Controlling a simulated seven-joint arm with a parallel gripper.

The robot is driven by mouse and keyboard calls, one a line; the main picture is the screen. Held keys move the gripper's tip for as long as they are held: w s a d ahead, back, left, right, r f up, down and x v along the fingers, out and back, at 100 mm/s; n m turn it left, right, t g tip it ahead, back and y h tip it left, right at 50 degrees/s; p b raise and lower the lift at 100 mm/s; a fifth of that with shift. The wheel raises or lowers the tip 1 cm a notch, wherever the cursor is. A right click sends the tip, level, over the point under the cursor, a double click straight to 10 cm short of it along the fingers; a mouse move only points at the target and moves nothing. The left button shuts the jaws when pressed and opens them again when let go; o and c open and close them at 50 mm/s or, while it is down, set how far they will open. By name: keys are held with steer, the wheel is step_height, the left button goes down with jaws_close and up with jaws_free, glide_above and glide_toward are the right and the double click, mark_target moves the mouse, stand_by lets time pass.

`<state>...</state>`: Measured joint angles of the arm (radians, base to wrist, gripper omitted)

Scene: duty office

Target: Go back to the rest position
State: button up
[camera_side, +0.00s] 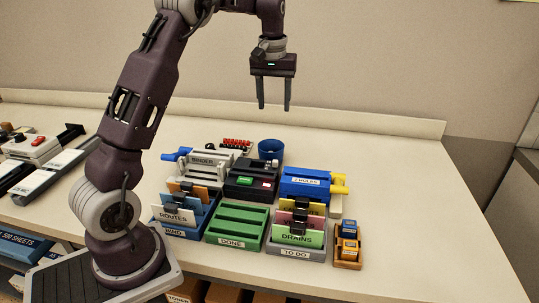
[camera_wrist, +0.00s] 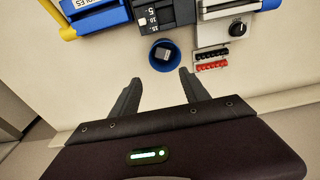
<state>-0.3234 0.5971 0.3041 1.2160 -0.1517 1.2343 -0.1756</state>
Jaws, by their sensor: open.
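My gripper (camera_side: 274,107) hangs high above the back of the desk in the side view, fingers pointing down, apart and empty. In the wrist view my gripper (camera_wrist: 158,88) shows two dark fingers spread with nothing between them. Below it stands a blue round cup (camera_side: 270,149); in the wrist view the cup (camera_wrist: 154,58) has a small grey item inside. The gripper touches nothing on the desk.
On the desk stand a green DONE tray (camera_side: 237,240), a TO DO tray (camera_side: 294,253) with coloured cards, a ROUTES card rack (camera_side: 178,216), a BINDER machine (camera_side: 204,163), a dark device (camera_side: 250,176) and a blue punch (camera_side: 306,183). The desk's right side is bare.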

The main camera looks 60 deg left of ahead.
steer(key=s+d+r+m+t, duration=0.1)
steer(key=s+d+r+m, duration=0.1)
steer(key=s+d+r, duration=0.4)
steer(key=s+d+r+m+t, duration=0.1)
steer(key=s+d+r, duration=0.25)
steer(key=d, duration=0.35)
steer(key=s+d+f+m+t, duration=0.1)
steer(key=s+d+f+m, duration=0.1)
steer(key=s, duration=0.4)
steer(key=s+d+f+m, duration=0.2)
steer(key=s+d, duration=0.3)
steer(key=s, duration=0.2)
steer(key=s+d+f+m+t+h, duration=0.1)
steer(key=s+d+m, duration=0.1)
steer(key=s+d, duration=0.2)
steer(key=s, duration=0.3)
steer(key=shift+s+f+t, duration=0.2)
steer(key=shift+f+t, duration=0.1)
steer(key=shift+f, duration=0.1)
